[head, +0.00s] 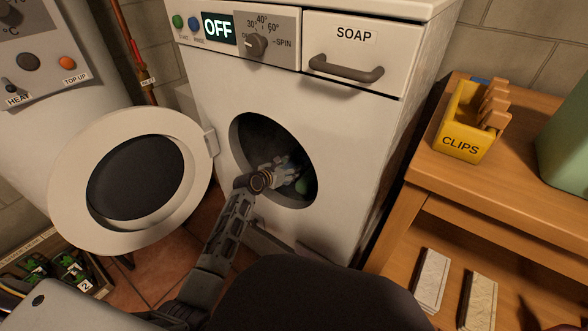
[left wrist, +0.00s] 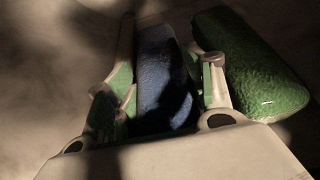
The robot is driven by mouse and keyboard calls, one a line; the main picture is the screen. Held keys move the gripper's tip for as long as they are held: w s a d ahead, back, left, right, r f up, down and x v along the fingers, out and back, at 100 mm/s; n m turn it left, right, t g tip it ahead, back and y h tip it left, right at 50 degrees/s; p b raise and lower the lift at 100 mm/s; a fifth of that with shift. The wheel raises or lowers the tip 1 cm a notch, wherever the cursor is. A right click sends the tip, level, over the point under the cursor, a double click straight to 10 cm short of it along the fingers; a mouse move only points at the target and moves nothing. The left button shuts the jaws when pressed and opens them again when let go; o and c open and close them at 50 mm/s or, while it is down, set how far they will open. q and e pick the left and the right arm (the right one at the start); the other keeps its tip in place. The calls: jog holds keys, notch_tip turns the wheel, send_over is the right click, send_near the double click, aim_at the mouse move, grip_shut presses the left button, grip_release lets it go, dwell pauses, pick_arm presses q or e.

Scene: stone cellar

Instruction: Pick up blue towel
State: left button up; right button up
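The washing machine (head: 350,150) has its round door (head: 62,190) swung open to the left. My left gripper (head: 290,172) reaches into the dark drum opening. In the left wrist view, the blue towel (left wrist: 163,80) lies between the spread fingers of my left gripper (left wrist: 168,75), one finger on each side. The gripper looks open; firm contact with the towel cannot be made out. A green towel (left wrist: 255,75) lies just right of the right finger, and it also shows in the head view (head: 303,186). The blue towel is hidden in the head view. My right gripper is not in view.
A crate (head: 95,286) sits on the floor at lower left.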

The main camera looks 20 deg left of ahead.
pick_arm(q)
jog(key=shift+c, duration=0.9)
jog(key=shift+r, duration=0.2)
pick_arm(e)
jog(key=shift+r, duration=0.1)
pick_arm(q)
jog(key=shift+r+p, duration=0.85)
jog(key=shift+r, duration=0.3)
notch_tip(320, 180, up, 6)
jog(key=p, duration=0.3)
jog(key=shift+f, duration=0.25)
jog(key=shift+r+p, duration=0.5)
jog(key=shift+r, duration=0.45)
pick_arm(e)
notch_tip(320, 180, up, 8)
jog(key=d+g+h, duration=0.1)
jog(key=shift+s+d+r+n+g, duration=0.15)
jog(key=shift+s+d+n+g, duration=0.1)
jog(key=shift+d+n+g, duration=0.1)
